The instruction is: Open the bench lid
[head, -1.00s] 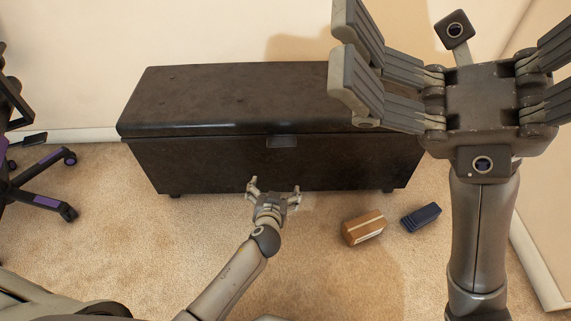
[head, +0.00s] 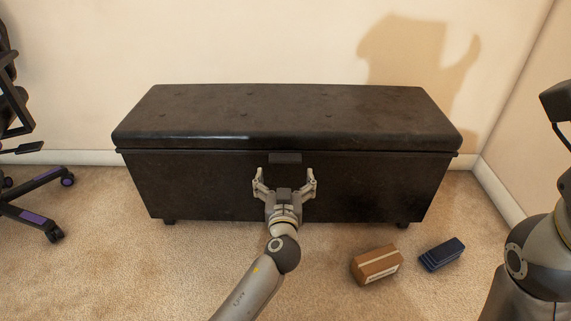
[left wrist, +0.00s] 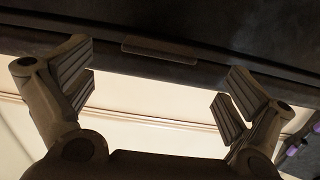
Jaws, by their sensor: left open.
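The black bench (head: 385,185) stands against the wall in the head view. Its lid (head: 330,120) lies flat and closed. A small dark tab (head: 286,158) sits at the middle of the lid's front edge. It also shows at the top of the left wrist view, as a flat tab (left wrist: 160,48). My left gripper (head: 285,178) is open and empty, with its fingers spread to either side just below the tab in the picture. In the left wrist view my left gripper (left wrist: 158,82) shows both fingers wide apart. My right gripper is out of view.
A brown box (head: 376,264) and a dark blue object (head: 441,254) lie on the carpet at the front right of the bench. An office chair (head: 35,200) stands at the left. My right arm is at the right edge.

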